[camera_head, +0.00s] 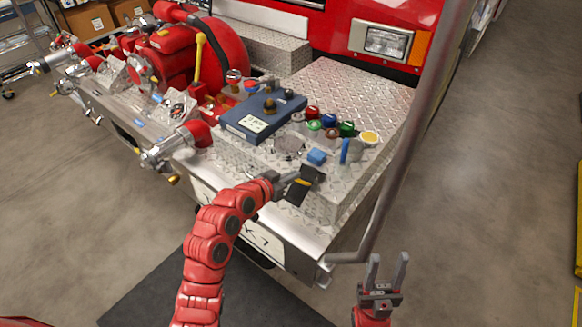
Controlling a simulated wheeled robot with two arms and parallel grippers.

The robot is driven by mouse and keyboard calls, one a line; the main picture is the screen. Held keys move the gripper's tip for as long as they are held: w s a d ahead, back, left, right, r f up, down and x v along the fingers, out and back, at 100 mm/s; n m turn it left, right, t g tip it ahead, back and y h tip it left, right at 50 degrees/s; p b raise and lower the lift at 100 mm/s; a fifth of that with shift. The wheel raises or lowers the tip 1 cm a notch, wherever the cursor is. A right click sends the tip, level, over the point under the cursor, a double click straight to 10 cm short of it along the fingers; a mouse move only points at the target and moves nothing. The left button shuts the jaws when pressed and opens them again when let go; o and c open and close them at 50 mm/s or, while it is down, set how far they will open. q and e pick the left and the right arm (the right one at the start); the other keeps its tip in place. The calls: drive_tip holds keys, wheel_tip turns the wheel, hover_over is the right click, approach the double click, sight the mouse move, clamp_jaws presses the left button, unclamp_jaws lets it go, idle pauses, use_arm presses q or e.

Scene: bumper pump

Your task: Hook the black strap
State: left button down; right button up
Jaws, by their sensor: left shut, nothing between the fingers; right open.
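A short black strap (298,192) with a yellow band across it hangs at the front edge of the diamond-plate bumper (335,188). My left gripper (290,179) is shut and empty. Its fingertips are at the strap's left side; I cannot tell whether they touch it. I cannot make out where the strap is fastened. My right gripper (386,268) is open and empty, fingers pointing up, low and to the right, clear of the bumper.
A dark blue case (262,118), several coloured caps (329,121) and a blue-handled item (351,150) lie on the bumper. A red pump (172,55) with a yellow lever (199,55) stands left. A grey rail (412,130) rises between the bumper and free floor on the right.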

sight(296, 192)
use_arm(q)
drive_tip(key=shift+f, duration=0.1)
drive_tip(key=shift+s+f+b, duration=0.15)
drive_tip(key=shift+f+b, duration=0.35)
drive_tip(key=shift+b, duration=0.6)
drive_tip(key=shift+s+a+t+b, duration=0.1)
drive_tip(key=shift+t+b, duration=0.2)
drive_tip(key=shift+b, duration=0.1)
drive_tip(key=shift+s+a+f+h+b, duration=0.15)
drive_tip(key=shift+f+h+b, duration=0.15)
drive_tip(key=shift+b, duration=0.45)
drive_tip(key=f+t+b, duration=0.1)
drive_tip(key=f+b, duration=0.1)
drive_tip(key=b, duration=0.4)
drive_tip(key=s+f+t+h+b, duration=0.1)
drive_tip(key=f+b, duration=0.2)
drive_tip(key=b, duration=0.4)
drive_tip(key=a+f+t+h+b, duration=0.1)
drive_tip(key=f+b, duration=0.1)
drive_tip(key=b, duration=0.4)
drive_tip(key=shift+s+a+f+b, duration=0.1)
drive_tip(key=shift+s+f+b, duration=0.05)
drive_tip(key=shift+s+b, duration=0.2)
wheel_tip(296, 192, down, 6)
drive_tip(key=t+h+b, duration=0.3)
drive_tip(key=t+b, duration=0.1)
drive_tip(key=b, duration=1.8)
drive_tip(key=shift+w+b, duration=0.15)
drive_tip(key=shift+b, duration=0.8)
